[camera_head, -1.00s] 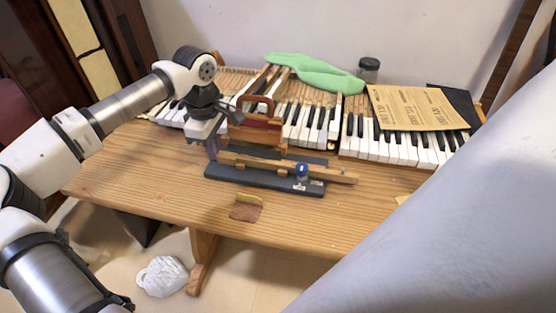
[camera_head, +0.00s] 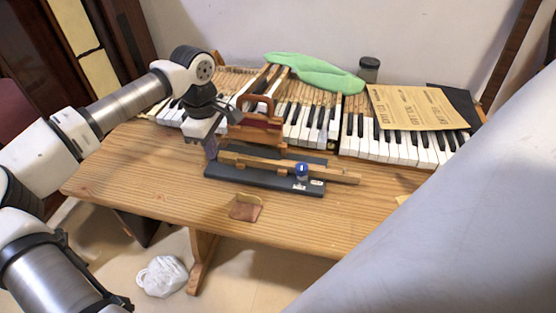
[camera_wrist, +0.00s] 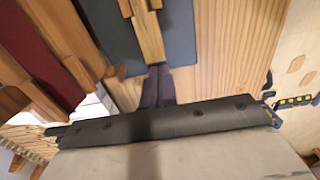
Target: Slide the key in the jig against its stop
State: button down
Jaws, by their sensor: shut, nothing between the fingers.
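The wooden key (camera_head: 290,169) lies lengthwise in the dark jig (camera_head: 262,182) on the table, its right end sticking out past the base. The jig base (camera_wrist: 180,40) runs beside the key there. The stop cannot be made out.
A wooden holder with a red part (camera_head: 255,128) stands just behind the jig. The keyboard (camera_head: 390,148) lies behind, with a green cloth (camera_head: 315,73) and a brown paper sheet (camera_head: 415,108) on it. A small brown block (camera_head: 246,208) lies in front.

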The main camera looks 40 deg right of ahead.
notch_tip(320, 180, up, 7)
jog(key=p, duration=0.4)
dwell(0.5)
jog(key=shift+w+a, duration=0.1)
